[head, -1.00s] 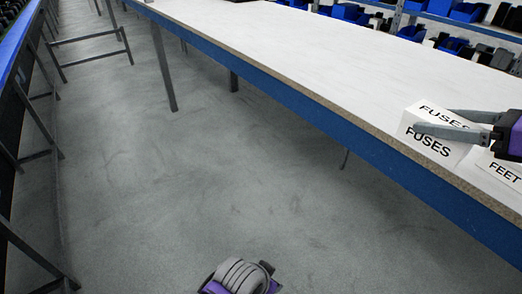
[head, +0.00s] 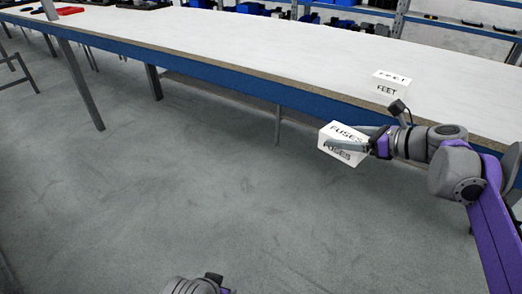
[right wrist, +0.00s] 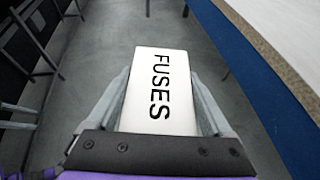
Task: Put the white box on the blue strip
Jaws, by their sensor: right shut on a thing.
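My right gripper (head: 352,146) is shut on a white box (head: 335,131) printed "FUSES". It holds the box in front of the workbench, over the floor. In the right wrist view the box (right wrist: 160,92) sits between the two fingers, its lettering running lengthwise. A second white box (head: 392,85), printed "FEET", stands on the bench near its front edge. A blue band (head: 215,77) runs along the bench's front side; I see no separate blue strip on the white top. My left gripper is not in view.
The white bench top (head: 240,38) is mostly clear. Red and dark items (head: 69,11) lie at its far left end. Shelving with blue bins (head: 340,23) stands behind. The grey floor (head: 180,180) in front is open.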

